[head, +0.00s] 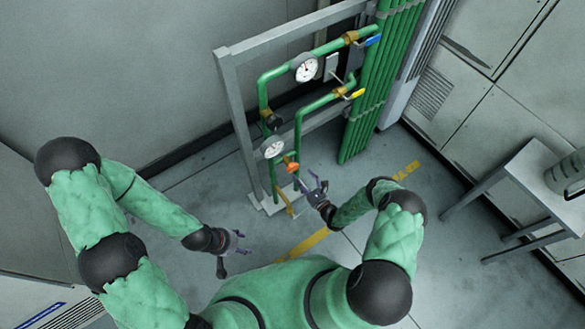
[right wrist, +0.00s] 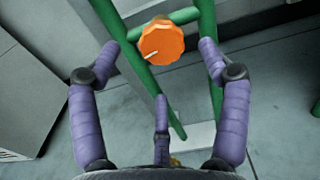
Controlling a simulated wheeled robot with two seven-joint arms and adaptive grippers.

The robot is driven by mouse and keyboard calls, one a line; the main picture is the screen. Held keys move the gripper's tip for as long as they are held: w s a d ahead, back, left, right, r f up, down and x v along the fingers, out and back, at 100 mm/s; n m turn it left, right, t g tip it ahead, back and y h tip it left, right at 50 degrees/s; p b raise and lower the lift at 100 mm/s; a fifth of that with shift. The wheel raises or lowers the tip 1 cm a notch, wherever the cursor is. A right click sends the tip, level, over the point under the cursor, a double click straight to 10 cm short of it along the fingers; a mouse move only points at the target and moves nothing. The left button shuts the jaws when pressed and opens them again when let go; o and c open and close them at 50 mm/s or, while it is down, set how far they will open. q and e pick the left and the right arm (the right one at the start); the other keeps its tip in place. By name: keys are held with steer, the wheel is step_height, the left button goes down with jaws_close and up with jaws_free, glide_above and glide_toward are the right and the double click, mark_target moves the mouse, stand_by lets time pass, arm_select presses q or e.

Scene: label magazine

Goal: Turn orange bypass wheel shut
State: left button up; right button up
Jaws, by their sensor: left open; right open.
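The orange bypass wheel (head: 292,167) sits low on the green pipework, on a short cross pipe between two upright pipes. In the right wrist view the wheel (right wrist: 162,42) is round with a scalloped rim and a white mark at its lower left. My right gripper (head: 315,184) is open just to the right of and below the wheel in the head view. My left gripper (head: 240,243) is open and empty, low at the left, away from the pipes.
A grey frame (head: 240,110) carries the pipes, with two gauges (head: 305,69) (head: 273,148), a blue-handled valve (head: 372,41) and a yellow-handled valve (head: 357,94). A bundle of green pipes (head: 375,100) stands at its right. A table (head: 535,175) with a pot is at far right. Floor between is clear.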

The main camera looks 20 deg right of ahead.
mark_target(294, 169)
steer(key=b+x, duration=0.2)
steer(key=x, duration=0.5)
steer(key=shift+w+a, duration=0.1)
steer(key=shift+w, duration=0.1)
steer(key=c, duration=1.1)
